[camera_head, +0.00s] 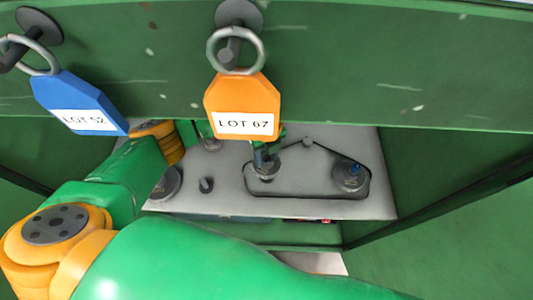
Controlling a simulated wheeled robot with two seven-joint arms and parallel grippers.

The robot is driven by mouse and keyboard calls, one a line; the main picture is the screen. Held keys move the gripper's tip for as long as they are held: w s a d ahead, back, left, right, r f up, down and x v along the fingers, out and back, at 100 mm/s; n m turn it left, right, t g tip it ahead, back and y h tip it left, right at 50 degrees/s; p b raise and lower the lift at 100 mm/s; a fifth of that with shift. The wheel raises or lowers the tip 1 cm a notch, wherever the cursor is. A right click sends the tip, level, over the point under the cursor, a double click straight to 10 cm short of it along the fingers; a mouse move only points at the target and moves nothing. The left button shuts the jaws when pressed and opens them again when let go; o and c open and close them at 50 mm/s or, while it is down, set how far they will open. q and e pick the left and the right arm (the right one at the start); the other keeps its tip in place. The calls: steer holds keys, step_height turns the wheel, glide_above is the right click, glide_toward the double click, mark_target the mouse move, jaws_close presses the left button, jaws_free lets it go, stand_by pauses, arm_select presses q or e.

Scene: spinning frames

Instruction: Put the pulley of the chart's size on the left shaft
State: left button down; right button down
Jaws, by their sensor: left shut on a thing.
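A grey plate (300,208) lies beyond the green beam, with a dark belt (318,196) looped on its right half. A dark pulley (350,178) with a blue centre sits in the belt's right end. My left gripper (265,160) points down at the belt's left end, partly hidden by the orange tag. It is shut on a small grey round part (265,172), seemingly a pulley; whether it sits on a shaft I cannot tell. A dark disc (167,183) and a short dark peg (206,185) stand on the plate's left half. I see no chart. My right gripper is not in view.
A green beam (360,60) crosses the top. An orange tag (242,95) reading LOT 67 and a blue tag (75,95) reading LOT 52 hang from it by rings, in front of the plate. My arm covers the lower left.

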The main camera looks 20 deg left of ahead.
mark_target(267, 162)
arm_select(q)
steer(key=shift+f, duration=0.1)
steer(key=shift+f+b, duration=1.05)
steer(key=shift+f, duration=0.35)
steer(key=shift+f+b, duration=0.85)
steer(key=shift+f, duration=0.4)
steer(key=shift+c, duration=1.4)
jaws_free()
steer(key=shift+r, duration=0.1)
steer(key=shift+o, duration=0.2)
